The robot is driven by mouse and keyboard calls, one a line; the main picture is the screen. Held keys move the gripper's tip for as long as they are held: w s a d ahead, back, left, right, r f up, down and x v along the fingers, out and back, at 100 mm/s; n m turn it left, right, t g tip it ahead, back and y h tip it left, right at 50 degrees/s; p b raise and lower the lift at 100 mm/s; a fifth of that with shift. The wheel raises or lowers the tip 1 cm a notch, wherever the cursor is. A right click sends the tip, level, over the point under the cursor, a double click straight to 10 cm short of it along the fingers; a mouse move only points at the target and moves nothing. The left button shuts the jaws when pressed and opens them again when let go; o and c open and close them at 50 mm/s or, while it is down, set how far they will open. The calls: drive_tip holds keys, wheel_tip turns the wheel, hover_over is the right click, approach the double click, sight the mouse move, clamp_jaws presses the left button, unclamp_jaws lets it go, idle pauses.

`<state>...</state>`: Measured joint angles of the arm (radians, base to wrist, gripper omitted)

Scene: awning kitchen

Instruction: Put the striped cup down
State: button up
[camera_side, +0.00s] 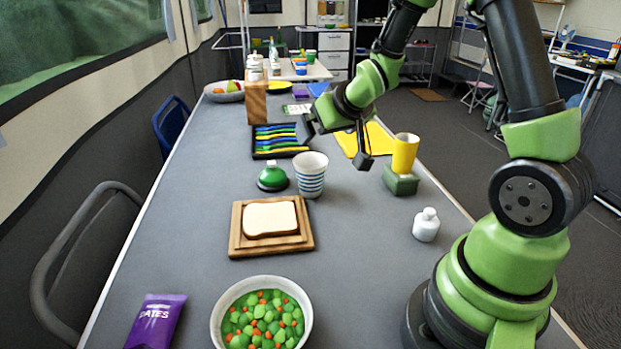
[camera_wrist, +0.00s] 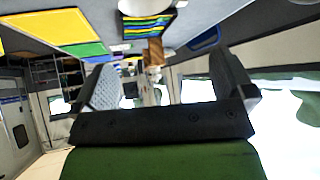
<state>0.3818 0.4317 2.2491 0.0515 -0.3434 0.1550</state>
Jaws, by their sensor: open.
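The striped cup (camera_side: 310,176), white with blue bands, stands upright on the grey table (camera_side: 350,255) in the side view, close to the right of a green round-bodied object. My gripper (camera_side: 337,145) is open and empty, just above and beyond the cup, with its two fingers spread apart. I see no contact between the fingers and the cup. In the wrist view my open gripper (camera_wrist: 165,90) has nothing between its fingers. A white rounded shape at the top edge there is cut off, and I cannot tell surely whether it is the cup.
The green round-bodied object (camera_side: 272,178) is left of the cup. A bread board (camera_side: 240,243) and vegetable bowl (camera_side: 218,318) lie nearer. A yellow cup (camera_side: 404,153) stands on a green block (camera_side: 400,181); a white bottle (camera_side: 426,225) is nearby. A dark tray (camera_side: 256,147) holds coloured strips.

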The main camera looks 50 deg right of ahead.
approach(310, 161)
drive_tip(key=s+a+r, duration=0.2)
drive_tip(key=a, duration=0.1)
drive_tip(key=shift+x, duration=5.1)
drive_tip(key=shift+s+d, duration=0.1)
drive_tip(key=shift+d, duration=0.05)
drive_tip(key=shift+c, duration=0.2)
drive_tip(key=c, duration=0.7)
drive_tip(key=shift+c, duration=0.2)
